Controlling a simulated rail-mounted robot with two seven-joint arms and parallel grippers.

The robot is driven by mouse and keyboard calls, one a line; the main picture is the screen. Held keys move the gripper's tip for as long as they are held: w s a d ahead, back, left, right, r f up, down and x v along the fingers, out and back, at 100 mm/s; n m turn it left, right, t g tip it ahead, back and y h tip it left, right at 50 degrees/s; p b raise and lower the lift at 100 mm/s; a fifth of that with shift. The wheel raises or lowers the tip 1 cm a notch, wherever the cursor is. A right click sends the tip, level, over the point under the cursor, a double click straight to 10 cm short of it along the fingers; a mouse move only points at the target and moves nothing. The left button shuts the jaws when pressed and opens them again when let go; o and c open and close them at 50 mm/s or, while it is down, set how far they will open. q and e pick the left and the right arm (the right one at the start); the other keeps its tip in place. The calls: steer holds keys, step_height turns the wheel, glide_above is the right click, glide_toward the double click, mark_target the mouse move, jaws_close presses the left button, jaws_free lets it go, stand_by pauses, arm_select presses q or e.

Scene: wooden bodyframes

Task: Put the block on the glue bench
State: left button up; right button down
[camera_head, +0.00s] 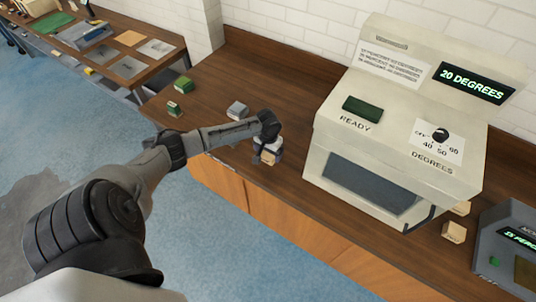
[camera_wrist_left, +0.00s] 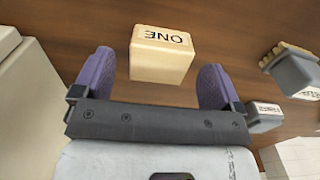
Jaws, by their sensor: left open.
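A pale wooden block (camera_wrist_left: 161,62) marked ONE sits on the brown counter (camera_head: 225,75). In the left wrist view it lies between and slightly ahead of the two purple fingers of my left gripper (camera_wrist_left: 157,68), with a gap on each side. In the head view the block (camera_head: 267,158) shows just below my left gripper (camera_head: 268,148), near the counter's front edge. The gripper is open and holds nothing. A separate bench (camera_head: 150,70) with coloured panels stands at the upper left; I cannot tell whether it is the glue bench. My right gripper is out of view.
A large cream machine (camera_head: 400,130) reading 20 DEGREES stands right of the block. A grey device (camera_head: 508,245) and a small wooden block (camera_head: 454,232) are farther right. Green items (camera_head: 183,85) and a grey piece (camera_head: 237,110) lie left. The counter behind is clear.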

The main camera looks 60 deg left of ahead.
mark_target(268, 154)
arm_select(q)
step_height(268, 154, up, 9)
steer(key=s+d+f+m+t, duration=0.1)
steer(key=s+d+f+m, duration=0.3)
steer(key=d, duration=0.6)
steer(key=s+d+f+m, duration=0.2)
steer(key=s+d+f, duration=0.35)
steer(key=d, duration=0.45)
steer(key=s+d+r+t, duration=0.1)
steer(key=s+d+r, duration=0.2)
steer(key=s, duration=0.3)
steer(key=s+d+r+m+t, duration=0.1)
steer(key=s+d+r, duration=0.2)
steer(key=s+d, duration=0.3)
steer(key=shift+s+d+r+m+t, duration=0.25)
steer(key=shift+s+r+m+t, duration=0.05)
